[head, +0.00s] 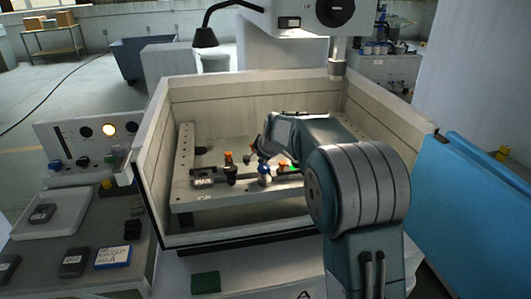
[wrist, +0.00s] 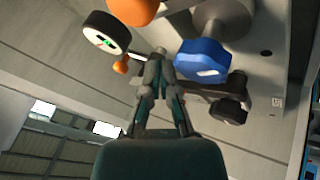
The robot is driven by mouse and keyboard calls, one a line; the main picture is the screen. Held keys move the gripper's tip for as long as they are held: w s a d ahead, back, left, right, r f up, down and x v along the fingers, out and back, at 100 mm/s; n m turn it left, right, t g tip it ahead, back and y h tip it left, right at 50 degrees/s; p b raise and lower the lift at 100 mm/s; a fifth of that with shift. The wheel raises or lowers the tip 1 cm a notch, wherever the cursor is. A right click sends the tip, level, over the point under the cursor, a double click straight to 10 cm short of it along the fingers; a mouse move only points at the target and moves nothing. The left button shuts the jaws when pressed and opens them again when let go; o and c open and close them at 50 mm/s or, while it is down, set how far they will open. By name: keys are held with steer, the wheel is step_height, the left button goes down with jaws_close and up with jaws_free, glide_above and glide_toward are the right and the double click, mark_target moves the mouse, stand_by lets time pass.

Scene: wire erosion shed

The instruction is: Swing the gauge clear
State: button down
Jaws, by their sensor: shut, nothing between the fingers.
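The gauge looks to be the round dial with a black rim and pale face (wrist: 106,38) in the wrist view. It shows a small green mark and lies left of and beyond my fingertips. My gripper (wrist: 157,60) is shut and empty, its fingers together between the dial and a blue knob (wrist: 203,60). I cannot tell whether the fingertips touch anything. In the head view my gripper (head: 262,150) is small and dark, low over the fixtures in the tank. The gauge is hard to make out there, largely hidden by my arm.
An orange-topped post (head: 228,158) and a blue knob (head: 264,172) stand on the frame inside the walled tank (head: 160,130). Orange knobs (wrist: 132,10) and a black knob (wrist: 230,108) crowd the fingers. A machine head (head: 337,66) hangs above the tank's back right.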

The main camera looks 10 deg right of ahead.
steer(key=w, duration=0.1)
steer(key=w+f, duration=0.2)
steer(key=w, duration=0.1)
steer(key=shift+d+f, duration=0.15)
steer(key=shift+d, duration=0.25)
steer(key=shift+w+d, duration=0.35)
steer(key=shift+w, duration=0.15)
